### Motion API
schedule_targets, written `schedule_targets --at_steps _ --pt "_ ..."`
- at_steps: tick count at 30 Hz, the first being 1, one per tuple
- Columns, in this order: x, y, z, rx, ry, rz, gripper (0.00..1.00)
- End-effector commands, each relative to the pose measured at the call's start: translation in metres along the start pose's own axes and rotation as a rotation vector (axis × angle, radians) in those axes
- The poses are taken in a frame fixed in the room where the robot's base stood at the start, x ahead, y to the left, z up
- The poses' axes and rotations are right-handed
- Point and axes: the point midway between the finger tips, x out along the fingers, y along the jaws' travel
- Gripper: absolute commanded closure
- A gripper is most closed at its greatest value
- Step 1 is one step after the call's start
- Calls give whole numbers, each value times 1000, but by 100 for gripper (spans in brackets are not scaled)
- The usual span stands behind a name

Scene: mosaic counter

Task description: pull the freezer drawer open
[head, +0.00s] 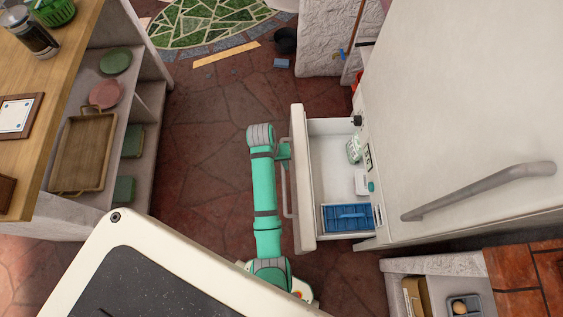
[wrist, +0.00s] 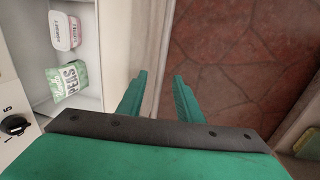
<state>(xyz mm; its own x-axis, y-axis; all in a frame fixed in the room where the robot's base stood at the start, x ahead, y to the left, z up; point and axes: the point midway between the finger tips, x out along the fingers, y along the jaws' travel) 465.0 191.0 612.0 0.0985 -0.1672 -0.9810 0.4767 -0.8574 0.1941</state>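The freezer drawer (head: 303,180) stands pulled out from the white freezer (head: 450,100), its inside showing from above. A bag of peas (head: 354,149), a white tub (head: 361,183) and a blue tray (head: 346,218) lie in it. The drawer's long bar handle (head: 287,195) is on the front's left side. My gripper (head: 284,151) is at the far end of this handle. In the wrist view my gripper's fingers (wrist: 160,85) stand apart, with a pale strip, seemingly the handle, running between them. Contact with it cannot be made out. The peas bag (wrist: 66,84) shows there too.
A wooden counter (head: 75,75) with shelves stands at the left. The larger upper door has a grey handle (head: 478,190). Open tiled floor (head: 205,140) lies left of the drawer. A low shelf (head: 430,266) is at the lower right.

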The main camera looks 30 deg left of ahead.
Motion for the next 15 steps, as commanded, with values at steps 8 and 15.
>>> schedule_targets --at_steps 8,15 --pt "-24 0 -1 0 2 0 67" --pt "-25 2 -1 4 1 0 67"
